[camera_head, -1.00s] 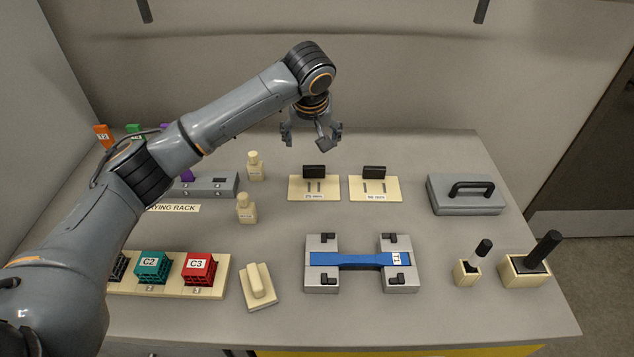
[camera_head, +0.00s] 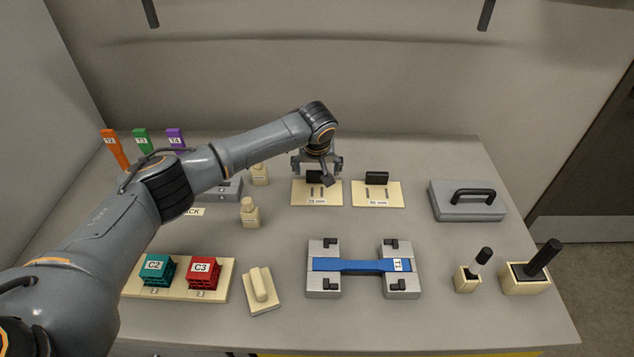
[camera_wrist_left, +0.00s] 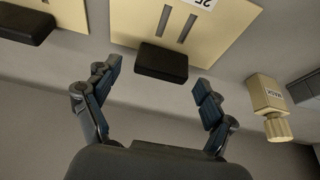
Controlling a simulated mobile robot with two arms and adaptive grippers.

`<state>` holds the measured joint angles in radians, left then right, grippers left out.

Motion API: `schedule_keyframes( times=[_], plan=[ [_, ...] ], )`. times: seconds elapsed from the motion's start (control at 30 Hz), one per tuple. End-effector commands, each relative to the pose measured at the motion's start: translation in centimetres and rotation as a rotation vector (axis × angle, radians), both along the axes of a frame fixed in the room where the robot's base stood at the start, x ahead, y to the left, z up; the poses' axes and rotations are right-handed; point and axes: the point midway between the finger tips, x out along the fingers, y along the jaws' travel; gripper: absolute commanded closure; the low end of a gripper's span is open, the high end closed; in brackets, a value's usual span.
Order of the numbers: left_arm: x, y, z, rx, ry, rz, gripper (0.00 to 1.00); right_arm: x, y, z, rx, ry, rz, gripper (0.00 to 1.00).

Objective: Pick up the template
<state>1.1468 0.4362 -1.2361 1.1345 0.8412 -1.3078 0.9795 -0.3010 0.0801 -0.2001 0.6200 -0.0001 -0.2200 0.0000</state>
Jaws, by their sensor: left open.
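Two cream template plates, each with two slots and a black grip block, lie on the bench. The 25 mm template (camera_head: 318,197) is the left one and the 50 mm template (camera_head: 376,196) the right one. My left gripper (camera_head: 317,173) is open just above the 25 mm template's black block. In the left wrist view the block (camera_wrist_left: 161,63) lies ahead, between the open fingers (camera_wrist_left: 152,105) and apart from them. My right gripper is not in view.
A blue T1 specimen (camera_head: 350,265) lies in a grey fixture (camera_head: 322,285) in front. Two cream bottles (camera_head: 250,213) stand left of the templates. A grey block with a handle (camera_head: 465,205) is at right. Caged cubes C2 and C3 (camera_head: 204,272) sit front left.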

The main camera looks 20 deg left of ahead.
Motion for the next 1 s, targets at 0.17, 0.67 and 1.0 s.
schedule_keyframes(
  times=[0.17,0.67,1.0],
  plan=[
    [0.6,0.2,-1.4,0.001,0.000,-0.001,0.17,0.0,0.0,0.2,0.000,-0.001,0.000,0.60],
    [0.6,0.2,-1.6,0.001,-0.001,-0.001,0.68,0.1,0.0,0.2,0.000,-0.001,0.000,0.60],
    [0.6,0.2,-1.5,0.000,0.000,0.000,0.75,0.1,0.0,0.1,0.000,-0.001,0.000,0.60]
  ],
)
